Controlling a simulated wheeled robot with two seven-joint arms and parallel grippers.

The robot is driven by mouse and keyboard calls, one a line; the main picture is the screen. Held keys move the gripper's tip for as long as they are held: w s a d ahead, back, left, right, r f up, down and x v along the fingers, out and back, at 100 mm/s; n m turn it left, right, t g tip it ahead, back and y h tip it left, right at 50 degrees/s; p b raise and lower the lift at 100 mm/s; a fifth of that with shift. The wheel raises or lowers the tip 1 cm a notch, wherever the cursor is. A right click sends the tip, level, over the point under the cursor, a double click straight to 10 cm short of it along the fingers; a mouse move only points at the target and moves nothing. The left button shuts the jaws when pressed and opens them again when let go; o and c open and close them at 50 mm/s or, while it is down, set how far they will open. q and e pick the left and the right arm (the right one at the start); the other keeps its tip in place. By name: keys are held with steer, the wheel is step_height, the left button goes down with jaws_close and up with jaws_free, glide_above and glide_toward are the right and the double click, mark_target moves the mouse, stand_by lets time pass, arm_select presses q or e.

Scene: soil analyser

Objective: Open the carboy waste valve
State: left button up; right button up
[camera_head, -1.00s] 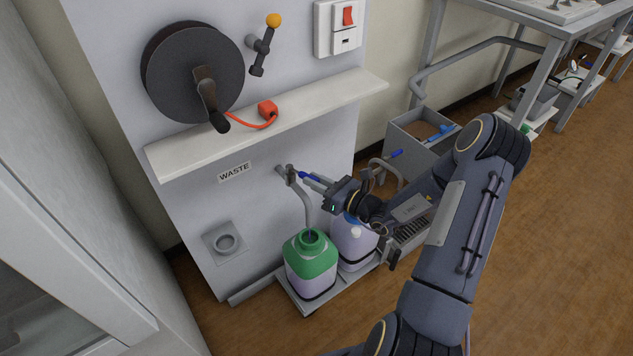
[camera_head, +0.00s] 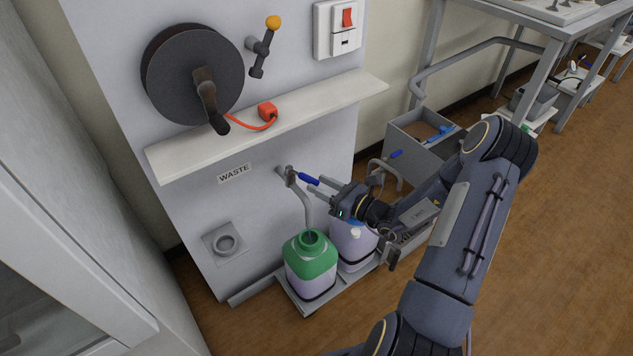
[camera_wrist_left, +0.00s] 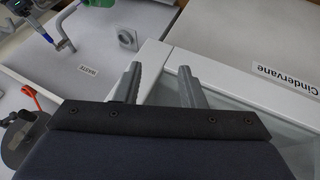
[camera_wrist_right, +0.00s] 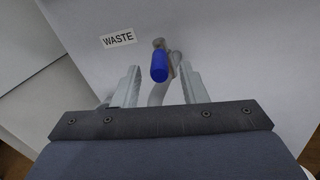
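The waste valve (camera_head: 290,175) sticks out of the wall panel beside the WASTE label, with a blue handle (camera_head: 309,180) pointing outward to the right. A curved grey spout runs down from it to the mouth of the green-topped carboy (camera_head: 311,262). My right gripper (camera_head: 323,188) is just off the end of the handle. In the right wrist view the blue handle (camera_wrist_right: 159,66) shows end-on between the two spread fingers, which do not appear to touch it. My left gripper (camera_wrist_left: 158,82) is open and empty, away from the valve and outside the head view.
A second carboy (camera_head: 353,245) stands beside the first on a low tray (camera_head: 340,293). A shelf (camera_head: 270,122) juts from the panel above the valve. A grey bin (camera_head: 410,155) stands to the right. A white cabinet (camera_head: 70,220) is at the left.

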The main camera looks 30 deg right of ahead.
steer(key=v, duration=0.5)
steer(key=shift+s+d+p, duration=0.15)
steer(key=shift+s+p, duration=0.15)
steer(key=shift+p, duration=0.05)
steer(key=s+a+r+n+g+y, duration=0.6)
steer(key=a+r+n+g, duration=0.5)
steer(key=a+n, duration=0.45)
steer(key=s+r+n+h, duration=0.2)
steer(key=s+n+h, duration=0.3)
steer(key=s+n, duration=0.3)
steer(key=s+r+n+h, duration=0.3)
steer(key=s+n+h, duration=0.2)
steer(key=s+n, duration=0.3)
step_height(320, 180, up, 22)
steer(key=p, duration=2.2)
steer(key=shift+w+d, duration=0.15)
steer(key=shift+d, duration=0.35)
